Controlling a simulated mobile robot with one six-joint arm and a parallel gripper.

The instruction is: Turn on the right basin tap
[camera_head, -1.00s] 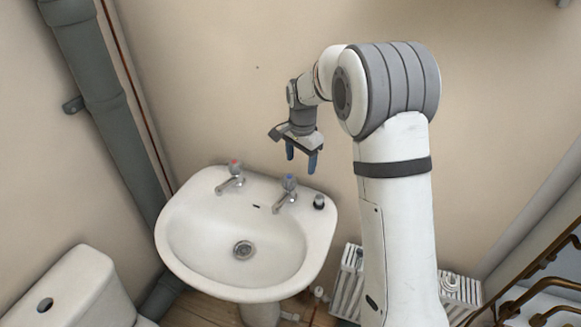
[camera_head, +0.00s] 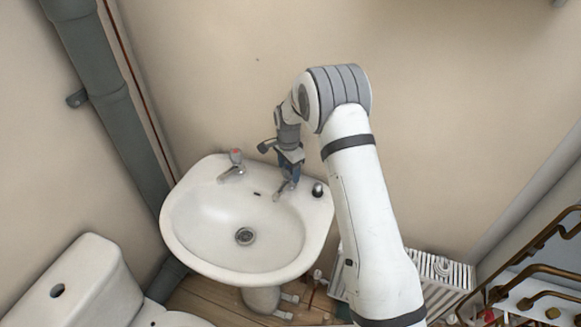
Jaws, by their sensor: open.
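The white basin (camera_head: 203,222) stands against the wall with two chrome taps. The left tap (camera_head: 233,168) has a red-marked top and is clear of my arm. The right tap (camera_head: 284,189) shows its spout. Its blue-marked handle is hidden behind my gripper (camera_head: 291,174). My gripper points down at the right tap with its blue fingers open around or just beside the handle; I cannot tell which, nor whether they touch it.
A small dark-topped item (camera_head: 318,190) sits on the basin's right rim, close to my gripper. A toilet cistern (camera_head: 75,285) is at lower left. A grey pipe (camera_head: 118,115) runs down the left wall. A white radiator (camera_head: 435,270) and copper pipes (camera_head: 545,270) are at right.

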